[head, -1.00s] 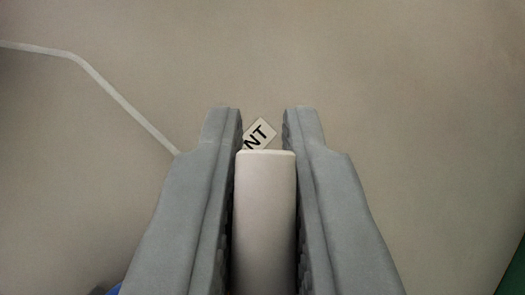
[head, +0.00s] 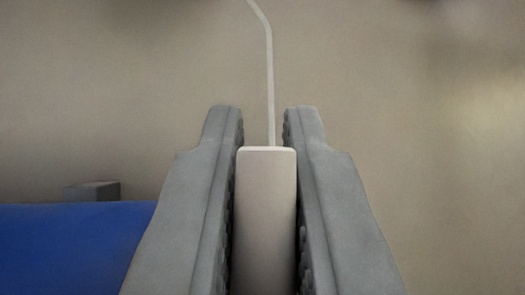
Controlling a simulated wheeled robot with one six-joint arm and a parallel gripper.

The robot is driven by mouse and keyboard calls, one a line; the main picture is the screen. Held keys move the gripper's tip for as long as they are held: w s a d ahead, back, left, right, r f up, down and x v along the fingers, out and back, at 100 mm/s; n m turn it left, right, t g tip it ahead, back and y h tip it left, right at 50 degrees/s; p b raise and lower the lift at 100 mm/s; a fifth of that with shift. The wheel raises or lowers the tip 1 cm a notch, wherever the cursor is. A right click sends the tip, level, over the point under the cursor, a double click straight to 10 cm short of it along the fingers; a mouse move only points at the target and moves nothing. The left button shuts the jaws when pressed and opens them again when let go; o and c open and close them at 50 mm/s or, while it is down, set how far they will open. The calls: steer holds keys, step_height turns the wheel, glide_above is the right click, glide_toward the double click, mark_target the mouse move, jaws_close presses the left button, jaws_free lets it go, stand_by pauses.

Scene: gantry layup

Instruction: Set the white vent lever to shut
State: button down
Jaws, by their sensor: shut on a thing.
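The white vent lever (head: 266,215) stands between the two grey fingers of my gripper (head: 265,130) in the head view. Its flat end faces up in the picture, and the fingers are shut on its sides. The fingertips reach a little past the lever's end. The lever's pivot and its lower part are out of view, and no label or mark shows which setting it is at.
A beige surface (head: 400,90) fills the background. A pale line (head: 270,85) runs down it to behind the lever's end. A blue body (head: 70,250) with a small grey block (head: 92,191) on top lies at the lower left.

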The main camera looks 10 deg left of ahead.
mark_target(256, 269)
steer(key=shift+a+n+y, duration=0.1)
steer(key=shift+n+y, duration=0.6)
steer(key=shift+n, duration=0.2)
steer(key=c, duration=1.4)
jaws_free()
steer(key=shift+c, duration=0.2)
steer(key=v, duration=0.5)
steer(key=shift+s+f, duration=0.1)
steer(key=shift+s, duration=0.25)
steer(key=s+d, duration=0.2)
steer(key=s, duration=0.9)
steer(key=shift+s+a, duration=0.1)
